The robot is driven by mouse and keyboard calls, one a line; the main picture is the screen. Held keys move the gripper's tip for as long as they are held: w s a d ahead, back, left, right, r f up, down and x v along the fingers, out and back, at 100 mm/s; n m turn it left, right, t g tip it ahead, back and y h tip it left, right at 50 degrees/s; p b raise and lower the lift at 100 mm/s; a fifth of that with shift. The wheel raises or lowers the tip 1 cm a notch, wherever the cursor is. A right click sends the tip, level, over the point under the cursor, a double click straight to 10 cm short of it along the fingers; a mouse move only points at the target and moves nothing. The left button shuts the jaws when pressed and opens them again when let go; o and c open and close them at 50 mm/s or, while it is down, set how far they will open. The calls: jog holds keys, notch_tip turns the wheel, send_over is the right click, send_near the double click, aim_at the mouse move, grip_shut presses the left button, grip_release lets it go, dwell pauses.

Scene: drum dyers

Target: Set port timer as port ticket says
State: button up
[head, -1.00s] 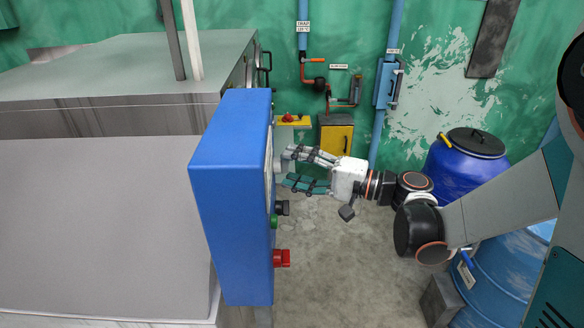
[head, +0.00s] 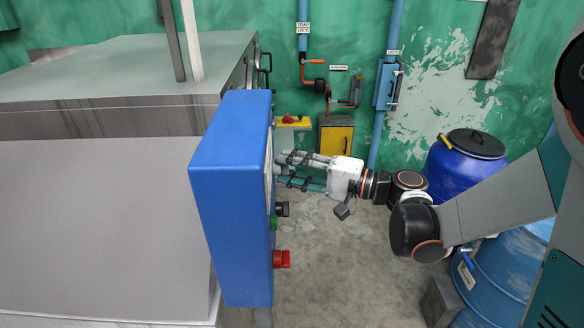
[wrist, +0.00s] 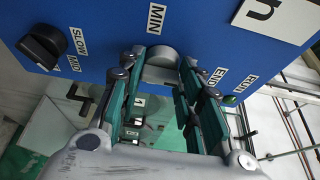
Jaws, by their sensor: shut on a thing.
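The blue control box (head: 228,200) stands at the centre of the head view, its face turned right and seen nearly edge-on. My gripper (head: 281,168) reaches that face from the right. In the wrist view, a round grey knob (wrist: 163,57) below the MIN label (wrist: 156,18) sits between the fingertips of my gripper (wrist: 162,76), which are shut on its sides. An END label (wrist: 217,76) is to its right. The knob's pointer and setting cannot be read. A white card with a large dark character (wrist: 277,17) is partly cut off; no ticket text is legible.
A black selector knob (wrist: 42,46) marked SLOW and MID is left of the grey knob. A green lamp (wrist: 230,100) sits by the RUN label. A red button (head: 282,258) juts out low on the box. Blue drums (head: 465,168) stand at the right. Floor between is clear.

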jog(key=shift+w+r+m+g+h+p, duration=0.1)
jog(key=shift+m+g+h+p, duration=0.55)
jog(key=shift+m, duration=1.25)
jog(key=shift+r+m+g+h+p, duration=0.1)
jog(key=shift+m+g+h+p, duration=0.55)
jog(key=shift+m, duration=1.25)
jog(key=o, duration=1.1)
jog(key=shift+c, duration=0.2)
jog(key=v, duration=1.2)
jog(key=shift+w, duration=0.2)
